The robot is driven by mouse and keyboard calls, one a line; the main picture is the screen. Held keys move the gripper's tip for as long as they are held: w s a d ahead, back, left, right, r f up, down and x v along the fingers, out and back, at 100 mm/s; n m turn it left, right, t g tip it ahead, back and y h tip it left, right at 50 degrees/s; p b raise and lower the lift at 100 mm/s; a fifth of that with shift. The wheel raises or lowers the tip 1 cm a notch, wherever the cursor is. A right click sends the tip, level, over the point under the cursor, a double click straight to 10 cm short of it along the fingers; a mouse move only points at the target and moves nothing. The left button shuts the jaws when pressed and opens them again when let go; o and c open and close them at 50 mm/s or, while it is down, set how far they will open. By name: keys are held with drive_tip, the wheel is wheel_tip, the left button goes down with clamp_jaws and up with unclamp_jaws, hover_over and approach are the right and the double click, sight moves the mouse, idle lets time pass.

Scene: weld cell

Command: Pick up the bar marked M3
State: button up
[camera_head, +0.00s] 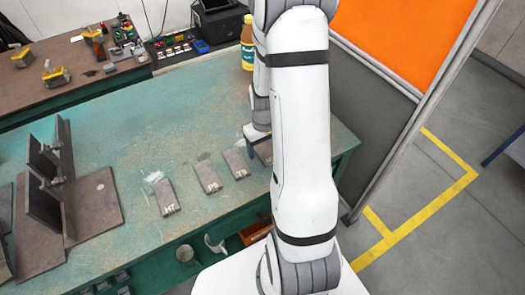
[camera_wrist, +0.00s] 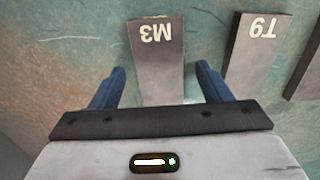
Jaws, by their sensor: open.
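The M3 bar (camera_wrist: 156,68) is a flat dark-grey bar with white lettering, upside down in the wrist view. It lies on the worn green bench top, and its near end is hidden behind my gripper body. My gripper (camera_wrist: 160,70) is open, with one blue finger to each side of the bar and a gap on both sides. I cannot tell how far the fingertips are above the bench. In the head view the M3 bar (camera_head: 264,152) is mostly hidden by my arm, and little of my gripper (camera_head: 257,133) shows.
The T9 bar (camera_wrist: 256,48) lies close right of M3 in the wrist view. Other bars, including one marked H7 (camera_head: 166,197), lie left in the head view. Steel plates (camera_head: 50,190) stand further left. A yellow bottle (camera_head: 247,42) stands at the bench's back.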

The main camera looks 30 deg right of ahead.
drive_tip(key=shift+c, duration=0.3)
clamp_jaws()
idle(0.5)
